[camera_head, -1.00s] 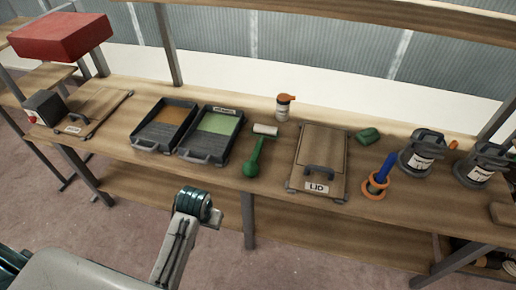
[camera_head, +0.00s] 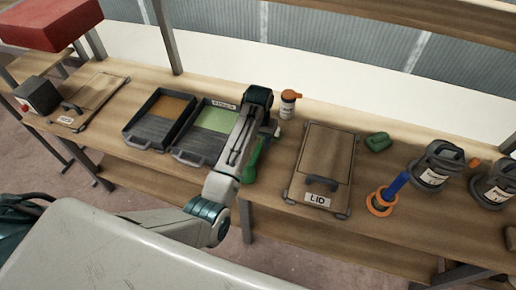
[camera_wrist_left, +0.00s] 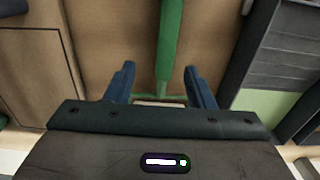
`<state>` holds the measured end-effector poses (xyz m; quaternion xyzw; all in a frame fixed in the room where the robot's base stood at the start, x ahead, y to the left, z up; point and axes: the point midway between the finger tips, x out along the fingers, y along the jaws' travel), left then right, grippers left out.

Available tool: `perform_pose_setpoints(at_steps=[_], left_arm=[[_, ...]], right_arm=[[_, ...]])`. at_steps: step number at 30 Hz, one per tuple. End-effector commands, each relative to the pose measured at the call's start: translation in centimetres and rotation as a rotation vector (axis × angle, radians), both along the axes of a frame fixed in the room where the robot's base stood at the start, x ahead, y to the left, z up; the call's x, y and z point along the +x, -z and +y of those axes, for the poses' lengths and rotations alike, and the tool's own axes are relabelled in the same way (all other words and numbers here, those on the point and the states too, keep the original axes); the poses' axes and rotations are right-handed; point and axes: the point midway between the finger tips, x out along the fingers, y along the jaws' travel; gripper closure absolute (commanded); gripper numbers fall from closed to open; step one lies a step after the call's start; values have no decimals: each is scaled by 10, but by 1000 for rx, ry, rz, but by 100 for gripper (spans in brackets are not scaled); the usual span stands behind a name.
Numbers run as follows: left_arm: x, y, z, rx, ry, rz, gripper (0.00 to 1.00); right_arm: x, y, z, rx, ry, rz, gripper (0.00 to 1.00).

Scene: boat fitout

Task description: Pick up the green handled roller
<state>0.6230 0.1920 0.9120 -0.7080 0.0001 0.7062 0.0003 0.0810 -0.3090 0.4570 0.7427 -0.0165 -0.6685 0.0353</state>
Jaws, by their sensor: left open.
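The green handled roller (camera_head: 254,160) lies on the bench between the green paint tray and the lid board, its handle toward the front edge. My left arm covers much of it in the head view. My left gripper (camera_head: 258,98) is above its roller end, pointing down. In the left wrist view the open fingers of the gripper (camera_wrist_left: 160,82) stand on either side of the roller's green shaft (camera_wrist_left: 171,40), with a gap on both sides. The gripper body hides most of the roller sleeve there. My right gripper is not in view.
A tray with green paint (camera_head: 212,118) and one with brown (camera_head: 170,105) lie to the left. The LID board (camera_head: 325,155) is close on the right. An orange-capped bottle (camera_head: 288,105) stands just behind the gripper.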

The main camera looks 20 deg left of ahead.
Motion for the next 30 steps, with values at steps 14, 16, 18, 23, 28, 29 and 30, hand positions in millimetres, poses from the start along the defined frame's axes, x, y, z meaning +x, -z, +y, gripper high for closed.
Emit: perform_pose_setpoints(at_steps=[14,16,18,23,28,29,30], left_arm=[[2,46,8,1,-1,3,51],[2,57,8,0,-1,1,51],[2,65,8,0,-1,0,51],[3,73,8,0,-1,-3,51],[3,74,8,0,-1,-3,51],[3,74,8,0,-1,-3,55],[3,74,8,0,-1,-3,63]], right_arm=[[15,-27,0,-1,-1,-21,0],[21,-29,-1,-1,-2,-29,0],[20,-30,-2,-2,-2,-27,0],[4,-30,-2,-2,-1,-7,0],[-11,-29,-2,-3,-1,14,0],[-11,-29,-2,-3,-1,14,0],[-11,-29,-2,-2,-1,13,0]])
